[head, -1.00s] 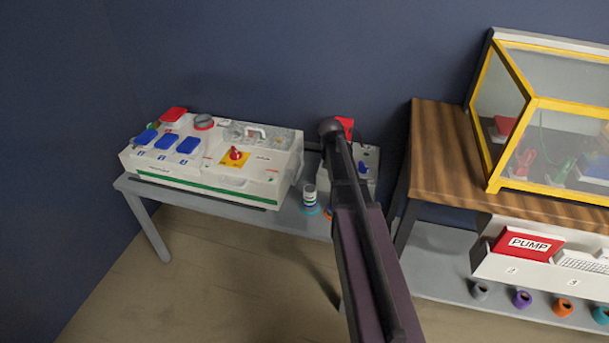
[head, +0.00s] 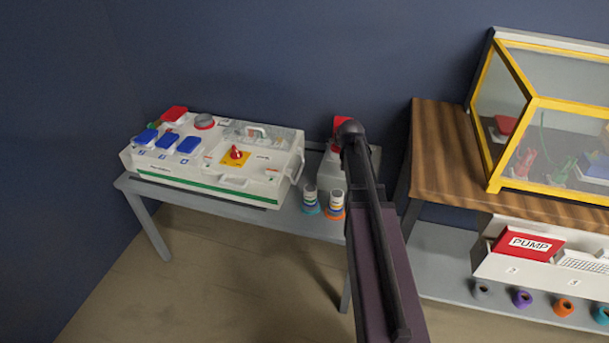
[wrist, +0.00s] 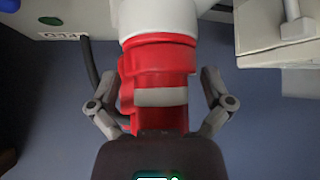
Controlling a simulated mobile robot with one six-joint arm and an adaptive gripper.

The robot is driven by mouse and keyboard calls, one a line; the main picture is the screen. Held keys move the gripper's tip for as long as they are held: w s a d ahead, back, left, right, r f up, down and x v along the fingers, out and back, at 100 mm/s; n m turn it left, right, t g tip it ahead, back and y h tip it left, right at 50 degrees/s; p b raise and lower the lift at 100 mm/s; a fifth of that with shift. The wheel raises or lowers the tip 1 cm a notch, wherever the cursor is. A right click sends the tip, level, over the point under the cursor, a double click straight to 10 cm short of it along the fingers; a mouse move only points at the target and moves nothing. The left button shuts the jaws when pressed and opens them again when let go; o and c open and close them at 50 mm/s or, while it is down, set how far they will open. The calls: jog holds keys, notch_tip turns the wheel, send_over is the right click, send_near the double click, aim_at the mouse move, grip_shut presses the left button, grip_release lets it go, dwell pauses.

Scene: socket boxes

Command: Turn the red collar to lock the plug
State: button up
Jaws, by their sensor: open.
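In the wrist view the red collar (wrist: 155,60) fills the middle, with a pale grey band (wrist: 160,97) around it and a white body (wrist: 158,17) above. My gripper (wrist: 160,82) is open, with one finger to the left of the collar and one to the right. A narrow gap shows at each side, but contact at the fingertips is unclear. In the head view my own arm hides the gripper and the collar. Whether the plug is fully seated cannot be seen.
A large white socket box (head: 248,176) with blue covers and a red knob stands on the grey table (head: 190,197). A smaller box (head: 328,169) is partly behind my arm. Two small banded cylinders (head: 310,199) (head: 335,204) stand near the table's front. A wooden bench (head: 440,165) is to the right.

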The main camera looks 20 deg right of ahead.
jog(key=shift+d+n+y, duration=0.15)
jog(key=shift+n+y, duration=1.85)
jog(key=shift+n, duration=0.6)
jog(key=p+v, duration=1)
jog(key=v, duration=0.4)
jog(key=s+a+g+p, duration=0.1)
jog(key=s+a+g, duration=0.1)
jog(key=a, duration=0.5)
jog(key=s+a+f+m+g+p, duration=0.1)
jog(key=s+a+g, duration=0.1)
jog(key=s+a, duration=0.3)
jog(key=s+a+g+p, duration=0.2)
jog(key=s+a+g, duration=0.1)
jog(key=a, duration=0.7)
jog(key=shift+s+f+h, duration=0.15)
jog(key=shift+s+h, duration=0.15)
jog(key=shift+s, duration=0.45)
jog(key=s+a+m+g+h, duration=0.1)
jog(key=s+a+g, duration=0.1)
jog(key=s+a, duration=0.25)
notch_tip(320, 180, up, 14)
jog(key=p, duration=1.4)
jog(key=shift+d+f, duration=0.15)
jog(key=shift+d, duration=0.3)
